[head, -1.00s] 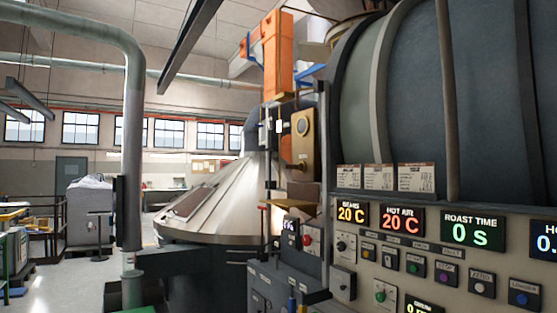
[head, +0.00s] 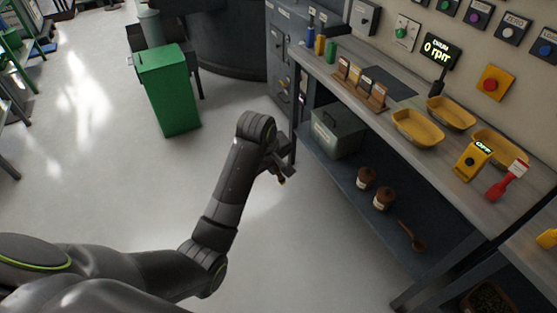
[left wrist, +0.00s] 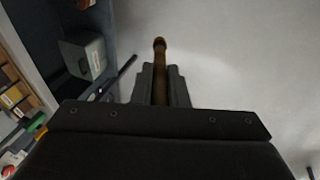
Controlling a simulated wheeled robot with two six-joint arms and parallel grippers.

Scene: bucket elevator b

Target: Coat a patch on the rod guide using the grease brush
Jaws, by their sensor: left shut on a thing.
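My left gripper (head: 284,174) is in the middle of the head view, held over open floor to the left of the workbench. Its jaws (left wrist: 160,88) are shut on a slim brown rod with a rounded end, which looks like the wooden handle of the grease brush (left wrist: 160,58). The bristles cannot be made out. In the head view only a small brown tip shows at the jaws. I cannot make out the rod guide in either present view. My right gripper is in neither view.
The workbench (head: 405,155) on the right holds yellow trays (head: 418,127), a red-handled tool (head: 507,181) and a yellow device (head: 472,160). Its lower shelf (head: 345,190) carries a grey box (head: 338,131) and brown-lidded jars. A green bin (head: 168,90) stands left; the floor between is clear.

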